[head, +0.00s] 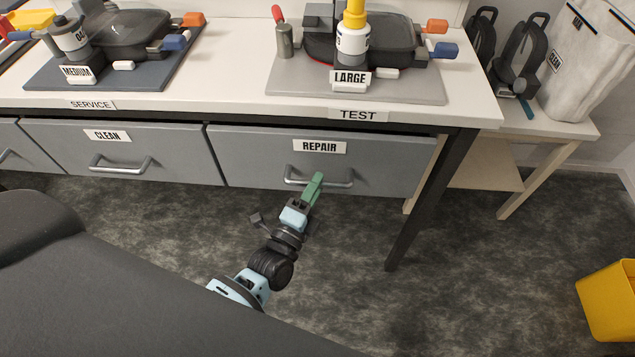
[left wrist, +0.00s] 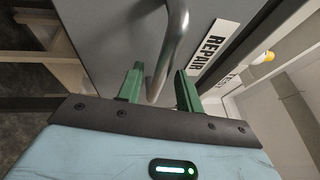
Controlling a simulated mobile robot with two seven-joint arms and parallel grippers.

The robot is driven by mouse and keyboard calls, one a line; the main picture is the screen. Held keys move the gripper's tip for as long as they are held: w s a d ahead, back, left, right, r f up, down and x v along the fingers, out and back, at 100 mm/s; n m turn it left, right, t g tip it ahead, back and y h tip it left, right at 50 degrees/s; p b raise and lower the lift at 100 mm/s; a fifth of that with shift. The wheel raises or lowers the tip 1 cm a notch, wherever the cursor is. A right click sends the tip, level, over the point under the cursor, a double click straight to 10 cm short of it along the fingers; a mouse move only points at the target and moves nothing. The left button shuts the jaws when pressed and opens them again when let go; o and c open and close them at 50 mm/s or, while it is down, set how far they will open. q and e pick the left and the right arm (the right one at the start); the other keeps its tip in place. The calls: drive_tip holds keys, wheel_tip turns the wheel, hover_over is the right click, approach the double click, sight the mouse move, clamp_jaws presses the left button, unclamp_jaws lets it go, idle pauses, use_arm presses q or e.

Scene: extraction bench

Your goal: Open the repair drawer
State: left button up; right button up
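The repair drawer (head: 250,165) is a grey front under the bench with a white REPAIR label (head: 319,146); it looks shut. Its metal bar handle (head: 338,183) runs across the front below the label. My left gripper (head: 315,182) with green fingers is at the middle of this handle. In the left wrist view, the gripper (left wrist: 159,84) is open, with one finger on each side of the handle (left wrist: 172,45). Gaps show between the bar and both fingers. The drawer face (left wrist: 115,30) fills the view behind. My right gripper is not in view.
The CLEAN drawer (head: 60,150) is to the left, shut. A dark table leg (head: 428,205) stands right of the repair drawer. A yellow bin (head: 610,300) is on the floor at right. The bench top holds a LARGE station mat (head: 420,92). Floor before the drawer is clear.

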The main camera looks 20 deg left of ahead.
use_arm(q)
drive_tip(key=shift+w+d+r, duration=0.1)
drive_tip(key=shift+w+r, duration=0.05)
drive_tip(key=shift+w, duration=0.5)
clamp_jaws()
